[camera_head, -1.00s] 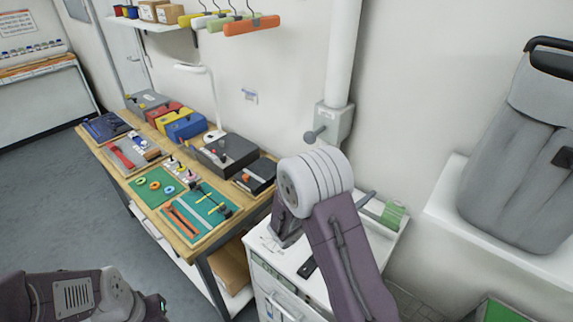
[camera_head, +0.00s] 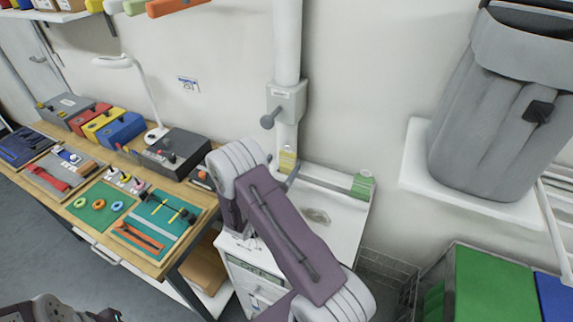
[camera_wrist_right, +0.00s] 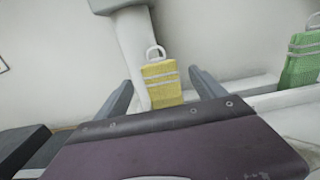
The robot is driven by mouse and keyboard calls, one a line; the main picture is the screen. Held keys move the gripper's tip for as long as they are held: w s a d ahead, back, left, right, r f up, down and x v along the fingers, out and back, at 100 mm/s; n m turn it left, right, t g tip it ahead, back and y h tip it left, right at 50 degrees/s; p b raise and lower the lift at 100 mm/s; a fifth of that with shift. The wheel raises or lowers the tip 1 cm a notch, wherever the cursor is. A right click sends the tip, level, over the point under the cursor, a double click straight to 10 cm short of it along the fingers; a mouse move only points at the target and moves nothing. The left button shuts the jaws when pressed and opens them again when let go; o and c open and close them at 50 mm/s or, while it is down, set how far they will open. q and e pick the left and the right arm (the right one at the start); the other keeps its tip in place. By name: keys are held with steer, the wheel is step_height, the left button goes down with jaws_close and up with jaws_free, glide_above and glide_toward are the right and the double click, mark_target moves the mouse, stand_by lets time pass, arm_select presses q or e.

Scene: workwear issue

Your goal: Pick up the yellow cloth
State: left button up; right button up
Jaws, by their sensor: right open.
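The yellow cloth (camera_head: 287,160) hangs upright by the wall beside the white pipe, above the back of the white cabinet; the right arm partly covers this area in the head view. In the right wrist view the yellow cloth (camera_wrist_right: 160,88) shows pale stripes and a grey ring on top. My right gripper (camera_wrist_right: 161,82) is open, its two fingers on either side of the cloth in that view. Nothing is between them that I can see held; whether they touch the cloth I cannot tell. In the head view only a bit of my left arm shows at the bottom left edge.
A green cloth (camera_head: 362,186) hangs to the right of the yellow one. The white cabinet (camera_head: 330,235) is below. A wooden table (camera_head: 165,262) with boxes and trays stands left. A grey wall-pipe box (camera_head: 286,98), a grey bag (camera_head: 490,110) and a green bin (camera_head: 495,280) are near.

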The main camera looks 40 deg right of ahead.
mark_target(287, 156)
steer(key=shift+w+d+r+p, duration=0.15)
steer(key=shift+d+r+p, duration=0.2)
steer(key=shift+d, duration=0.15)
steer(key=shift+w+d+r+p, duration=0.15)
steer(key=shift+d+r+p, duration=0.15)
steer(key=shift+d, duration=0.2)
steer(key=shift+x, duration=1.25)
steer(key=shift+w+d+f, duration=0.2)
steer(key=shift+w+f, duration=0.15)
steer(key=shift+w, duration=0.05)
steer(key=shift+s+a, duration=0.1)
steer(key=c, duration=1.3)
steer(key=shift+r, duration=0.1)
steer(key=shift+r, duration=0.25)
step_height(287, 156, up, 7)
steer(key=shift+f, duration=0.1)
steer(key=b+v, duration=0.3)
steer(key=v, duration=1.5)
steer(key=shift+f, duration=0.15)
